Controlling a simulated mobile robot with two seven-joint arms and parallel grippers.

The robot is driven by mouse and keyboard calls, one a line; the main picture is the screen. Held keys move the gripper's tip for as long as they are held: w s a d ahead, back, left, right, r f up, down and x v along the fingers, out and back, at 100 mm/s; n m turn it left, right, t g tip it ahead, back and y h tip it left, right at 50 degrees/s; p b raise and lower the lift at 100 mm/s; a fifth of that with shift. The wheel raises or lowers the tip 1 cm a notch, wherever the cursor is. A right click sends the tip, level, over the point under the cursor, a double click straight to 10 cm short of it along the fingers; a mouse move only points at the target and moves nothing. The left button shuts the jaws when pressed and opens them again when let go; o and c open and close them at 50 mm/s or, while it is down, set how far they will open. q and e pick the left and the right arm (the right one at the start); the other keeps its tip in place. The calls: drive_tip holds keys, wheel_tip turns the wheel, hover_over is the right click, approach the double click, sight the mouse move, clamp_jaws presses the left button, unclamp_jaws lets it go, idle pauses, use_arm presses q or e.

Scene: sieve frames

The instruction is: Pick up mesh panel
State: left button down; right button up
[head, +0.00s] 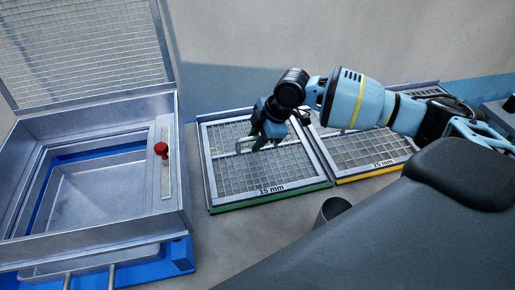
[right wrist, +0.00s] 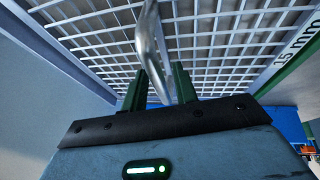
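A mesh panel labelled 15 mm (head: 235,187) lies on the bench in the middle of the head view. It has a grey frame, a wire grid and a green front edge. A bent metal handle (head: 243,145) rises from it. My right gripper (head: 262,142) is at this handle. In the right wrist view, the handle (right wrist: 149,35) passes between the two dark green fingers of my right gripper (right wrist: 160,85). The fingers stand a little apart, and I cannot tell whether they press on the handle. My left gripper is not in view.
A second panel labelled 25 mm (head: 357,178), with a yellow edge, lies to the right. At left is a metal box (head: 95,118) with a raised mesh lid (head: 85,45) and a red knob (head: 161,149). A dark cup (head: 334,208) stands in front of the panels.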

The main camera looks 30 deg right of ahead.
clamp_jaws()
drive_tip(key=shift+r, duration=0.1)
wheel_tip(320, 180, up, 10)
drive_tip(key=shift+r, duration=0.1)
idle(0.6)
drive_tip(key=shift+r, duration=0.1)
